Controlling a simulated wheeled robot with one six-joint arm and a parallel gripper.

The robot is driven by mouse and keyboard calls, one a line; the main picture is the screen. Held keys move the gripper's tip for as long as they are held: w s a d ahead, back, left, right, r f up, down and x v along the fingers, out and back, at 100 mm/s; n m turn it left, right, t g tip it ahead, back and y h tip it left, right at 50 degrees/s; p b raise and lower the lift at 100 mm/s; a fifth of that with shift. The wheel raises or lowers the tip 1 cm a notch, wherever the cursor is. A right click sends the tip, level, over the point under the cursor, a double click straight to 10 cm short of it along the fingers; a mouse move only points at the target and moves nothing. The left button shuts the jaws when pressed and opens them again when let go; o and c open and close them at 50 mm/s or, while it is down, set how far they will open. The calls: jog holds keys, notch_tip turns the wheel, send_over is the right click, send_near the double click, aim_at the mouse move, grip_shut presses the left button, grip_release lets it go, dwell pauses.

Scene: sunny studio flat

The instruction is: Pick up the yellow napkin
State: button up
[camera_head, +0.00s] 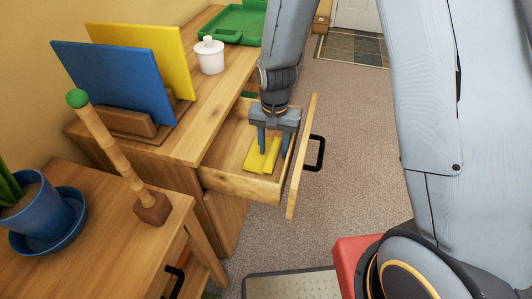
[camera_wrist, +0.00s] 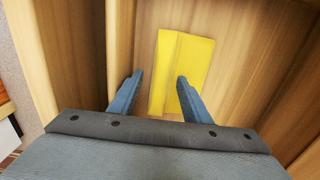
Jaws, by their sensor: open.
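The yellow napkin (camera_head: 262,157) lies folded on the floor of an open wooden drawer (camera_head: 238,184). My gripper (camera_head: 272,148) is open and points down into the drawer, over the napkin. In the wrist view the napkin (camera_wrist: 182,68) lies ahead of the jaws, flat and folded. The gripper (camera_wrist: 155,88) has its right blue finger overlapping the napkin's near right part and its left finger left of the napkin, over bare drawer floor. I cannot tell whether the fingers touch the napkin or the floor. Nothing is held.
The drawer front (camera_head: 300,160) with a black handle (camera_head: 316,153) stands close right of my gripper. On the cabinet are a white lidded pot (camera_head: 209,56), a green tray (camera_head: 240,22) and blue (camera_head: 115,83) and yellow boards in a rack. A potted plant stands lower left.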

grip_shut()
